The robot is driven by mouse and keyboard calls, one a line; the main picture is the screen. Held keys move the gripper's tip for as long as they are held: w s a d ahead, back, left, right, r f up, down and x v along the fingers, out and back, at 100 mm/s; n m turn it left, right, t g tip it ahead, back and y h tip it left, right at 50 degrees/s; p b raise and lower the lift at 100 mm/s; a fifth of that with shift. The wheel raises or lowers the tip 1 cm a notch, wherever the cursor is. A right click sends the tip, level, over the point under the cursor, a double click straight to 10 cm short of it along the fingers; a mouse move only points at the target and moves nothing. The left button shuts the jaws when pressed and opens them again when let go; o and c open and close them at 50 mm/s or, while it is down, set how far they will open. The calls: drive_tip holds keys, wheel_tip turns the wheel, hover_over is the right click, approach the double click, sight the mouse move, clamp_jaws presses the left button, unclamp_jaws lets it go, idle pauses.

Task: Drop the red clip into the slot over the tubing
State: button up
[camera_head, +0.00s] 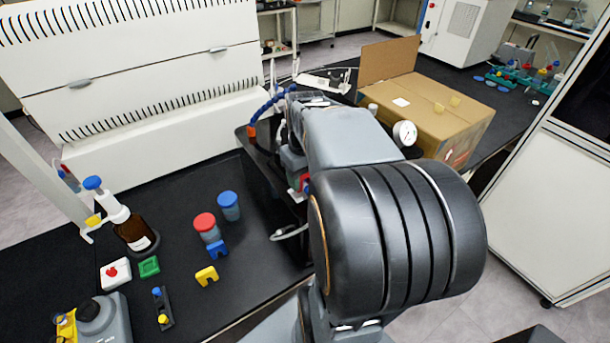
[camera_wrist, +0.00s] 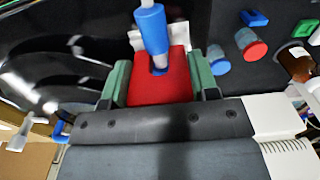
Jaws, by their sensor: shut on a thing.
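In the wrist view my gripper (camera_wrist: 158,72) is shut on the red clip (camera_wrist: 160,92), with a green finger on each side of it. The clip's notch meets the blue tubing (camera_wrist: 151,28), whose paler lower end shows at the notch. A white holder (camera_wrist: 178,34) stands just behind the clip and tubing; its slot is mostly hidden, and I cannot tell how far the clip is in it. In the head view my arm hides most of the gripper; a small red part of the clip (camera_head: 305,182) shows beside it.
A blue clip (camera_head: 218,249) and a yellow clip (camera_head: 206,275) lie on the black bench, near red-capped (camera_head: 206,226) and blue-capped (camera_head: 229,206) jars. A brown bottle (camera_head: 135,230) stands left. A cardboard box (camera_head: 430,105) and a gauge (camera_head: 405,133) are beyond my arm.

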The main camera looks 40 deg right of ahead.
drive_tip(key=shift+f+b, duration=0.7)
drive_tip(key=shift+f, duration=0.25)
idle(0.6)
drive_tip(key=o, duration=0.6)
drive_tip(key=shift+c, duration=0.2)
drive_tip(key=shift+r+p, duration=0.3)
drive_tip(key=shift+r, duration=0.05)
drive_tip(key=shift+r+p, duration=0.95)
drive_tip(key=shift+r, duration=0.25)
drive_tip(key=shift+r, duration=0.1)
drive_tip(key=shift+o, duration=0.3)
